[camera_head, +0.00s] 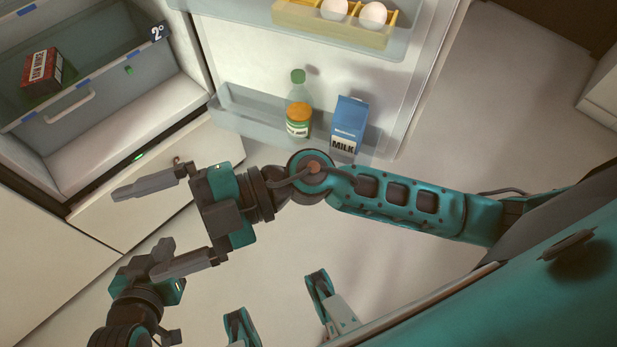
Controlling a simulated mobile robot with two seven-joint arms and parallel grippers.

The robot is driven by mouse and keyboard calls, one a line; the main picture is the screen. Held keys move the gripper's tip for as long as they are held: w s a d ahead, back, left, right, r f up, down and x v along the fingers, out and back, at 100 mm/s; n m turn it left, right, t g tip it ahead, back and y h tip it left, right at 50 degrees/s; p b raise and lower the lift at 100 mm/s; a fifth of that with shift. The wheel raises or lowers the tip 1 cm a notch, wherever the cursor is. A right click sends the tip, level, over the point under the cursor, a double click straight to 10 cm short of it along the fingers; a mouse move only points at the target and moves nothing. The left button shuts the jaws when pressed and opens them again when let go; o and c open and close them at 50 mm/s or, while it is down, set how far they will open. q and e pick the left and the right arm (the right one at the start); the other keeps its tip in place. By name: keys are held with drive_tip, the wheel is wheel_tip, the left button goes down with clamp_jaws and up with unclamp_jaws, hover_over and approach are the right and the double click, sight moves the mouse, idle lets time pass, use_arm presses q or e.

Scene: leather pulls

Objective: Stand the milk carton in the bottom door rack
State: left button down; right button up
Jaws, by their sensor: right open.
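A blue and white milk carton (348,112) stands in the bottom door rack (243,106) of the open fridge door, to the right of a juice bottle. It looks upright, a little tilted in the picture, with its lower part behind the rack's front wall. My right gripper (137,233) is open and empty, its two fingers spread, to the left of and below the rack, apart from the carton. My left gripper (142,280) is at the lower left, below the right one. Its fingers are partly hidden, so its opening is unclear.
The green-capped bottle (298,106) stands in the same rack. An egg holder (352,30) sits on the door shelf above. At left an open fridge drawer (95,75) holds a red box (42,70). Floor is clear right of the door.

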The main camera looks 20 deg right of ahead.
drive_tip(key=w+d+r+m+t, duration=0.3)
drive_tip(key=w+d+m+t, duration=0.2)
drive_tip(key=w+m+t, duration=0.45)
drive_tip(key=w+d+f+m+t+h, duration=0.2)
drive_tip(key=d+f+m+t+h, duration=0.5)
drive_tip(key=d+m+h, duration=0.25)
drive_tip(key=s+d+f+m+g+h, duration=0.3)
drive_tip(key=d+f, duration=0.2)
drive_tip(key=f, duration=0.2)
drive_tip(key=s+d+f+m+g+h, duration=0.2)
drive_tip(key=s+d+f+g+h, duration=0.15)
drive_tip(key=f, duration=0.35)
use_arm(q)
wheel_tip(320, 180, up, 8)
drive_tip(key=s+a+y+p, duration=0.1)
drive_tip(key=a+p, duration=0.2)
drive_tip(key=p, duration=0.9)
drive_tip(key=shift+s+f, duration=0.2)
drive_tip(key=shift+s, duration=0.1)
use_arm(e)
drive_tip(key=s+d+r, duration=0.1)
drive_tip(key=d+r, duration=0.2)
drive_tip(key=r, duration=0.4)
drive_tip(key=shift+d+r+m+t, duration=0.25)
drive_tip(key=shift+d+m+t, duration=0.05)
drive_tip(key=shift+d+t, duration=0.1)
drive_tip(key=shift+s+a, duration=0.1)
use_arm(q)
drive_tip(key=shift+w+d, duration=0.1)
drive_tip(key=shift+d, duration=0.05)
